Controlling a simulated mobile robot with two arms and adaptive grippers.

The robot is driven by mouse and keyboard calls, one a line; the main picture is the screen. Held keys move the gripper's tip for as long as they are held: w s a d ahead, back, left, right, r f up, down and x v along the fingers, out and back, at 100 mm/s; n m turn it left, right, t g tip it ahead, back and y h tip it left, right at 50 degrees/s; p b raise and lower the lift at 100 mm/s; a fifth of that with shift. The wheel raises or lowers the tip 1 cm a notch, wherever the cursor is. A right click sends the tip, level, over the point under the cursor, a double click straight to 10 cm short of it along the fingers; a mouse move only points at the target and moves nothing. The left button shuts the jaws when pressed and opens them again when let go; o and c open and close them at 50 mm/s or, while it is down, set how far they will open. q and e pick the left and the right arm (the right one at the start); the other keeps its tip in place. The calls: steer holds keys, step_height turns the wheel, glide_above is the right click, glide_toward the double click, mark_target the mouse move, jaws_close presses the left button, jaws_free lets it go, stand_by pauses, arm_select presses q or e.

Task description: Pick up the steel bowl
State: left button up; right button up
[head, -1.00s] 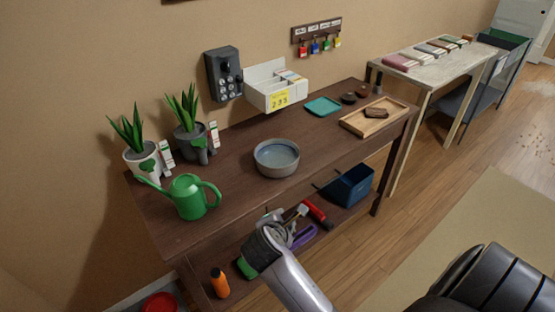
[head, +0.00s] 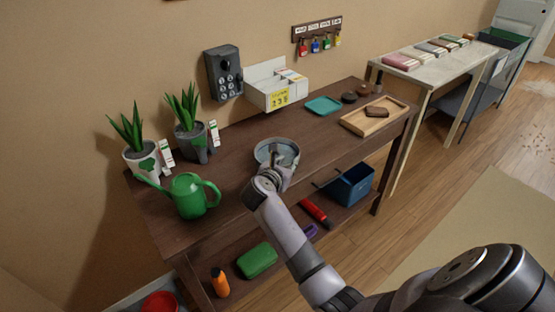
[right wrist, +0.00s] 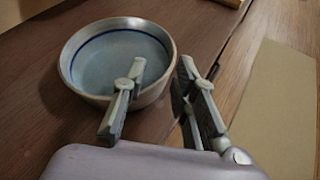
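A round grey bowl (head: 265,150) with a pale blue inside sits upright on the dark wooden table (head: 225,160). It is the only bowl I see. In the right wrist view the bowl (right wrist: 85,72) shows a dark blue line inside its rim. My right gripper (head: 283,168) is at the bowl's near side and hides part of it. In the right wrist view my right gripper (right wrist: 161,72) is open, with one finger over the bowl's inside and the other outside the rim. The rim lies between them. My left gripper is not in view.
A green watering can (head: 189,195) and two potted plants (head: 190,135) stand left on the table. A white box (head: 277,92), teal tray (head: 323,105) and wooden tray (head: 365,122) lie behind and right. A blue bin (head: 352,187) is on the lower shelf.

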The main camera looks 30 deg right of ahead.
mark_target(296, 153)
steer(key=x, duration=0.7)
steer(key=shift+b, duration=0.35)
steer(key=shift+s, duration=0.1)
steer(key=shift+c, duration=0.3)
steer(key=c, duration=0.4)
jaws_close()
steer(key=shift+r, duration=0.1)
